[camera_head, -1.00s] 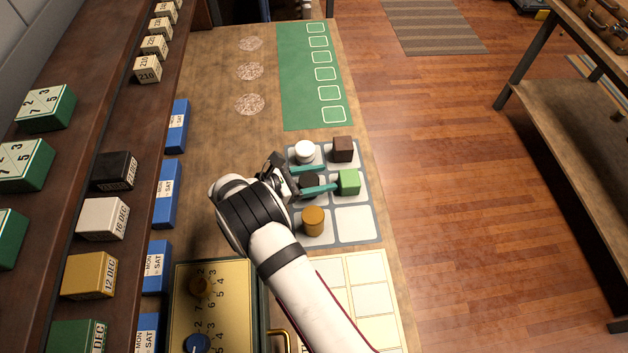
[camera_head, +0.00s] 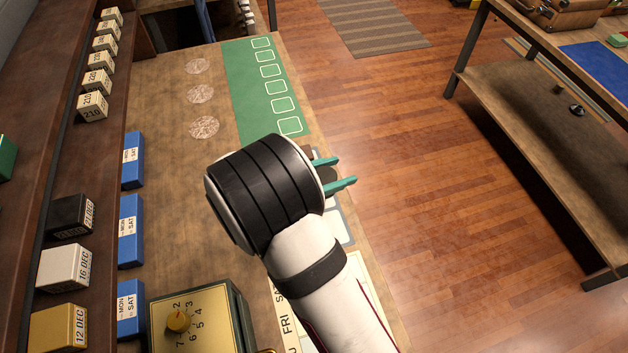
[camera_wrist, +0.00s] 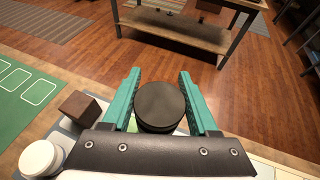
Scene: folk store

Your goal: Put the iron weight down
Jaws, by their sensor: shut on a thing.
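The iron weight appears to be the dark, round, flat-topped cylinder (camera_wrist: 160,103) between the teal fingers of my gripper (camera_head: 335,172) in the wrist view. My gripper is shut on it, one finger on each side. In the head view the weight is mostly hidden behind my wrist. My gripper is above the tray (camera_head: 341,228), whose pale cells are largely covered by my arm. In the wrist view a white round piece (camera_wrist: 40,158) and a brown cube (camera_wrist: 80,108) are at the lower left. A bit of green shows beneath the weight.
A green mat (camera_head: 245,88) with outlined squares lies at the table's far end, beside several speckled discs (camera_head: 202,95). A brass-faced box (camera_head: 195,318) stands at the near left. A shelf of date blocks (camera_head: 66,268) runs along the left. Bare tabletop (camera_head: 165,160) lies between.

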